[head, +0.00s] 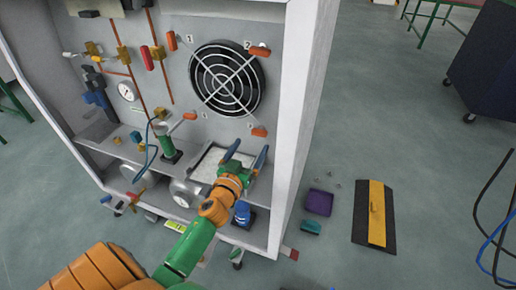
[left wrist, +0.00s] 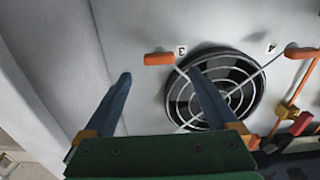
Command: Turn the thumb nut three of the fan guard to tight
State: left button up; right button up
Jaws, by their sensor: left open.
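The fan guard (head: 227,80) is a round wire grille on the grey panel, with orange thumb nuts at its corners; it also shows in the left wrist view (left wrist: 218,91). Thumb nut three (head: 259,132) is the orange one at the lower right of the guard, beside the printed 3. In the left wrist view, nut three (left wrist: 158,59) lies roughly level across the picture, just beyond the fingertips and between their lines. My left gripper (head: 247,154) is open and empty, below nut three and apart from it; its blue fingers show in the left wrist view (left wrist: 157,76). My right gripper is not in view.
Nut four (left wrist: 299,52) is at the right in the left wrist view. The cabinet's white side wall (head: 292,110) stands close right of my gripper. A green fitting (head: 167,145) and a shelf lie to the left. A purple tray (head: 319,202) is on the floor.

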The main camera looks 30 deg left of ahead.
aim_at(258, 134)
pick_arm(q)
jog(key=x, duration=0.6)
jog(key=shift+w+r+b, duration=0.1)
jog(key=shift+w+b, duration=0.2)
jog(key=shift+b, duration=0.05)
jog(key=c, duration=1.4)
jog(key=shift+o, duration=0.2)
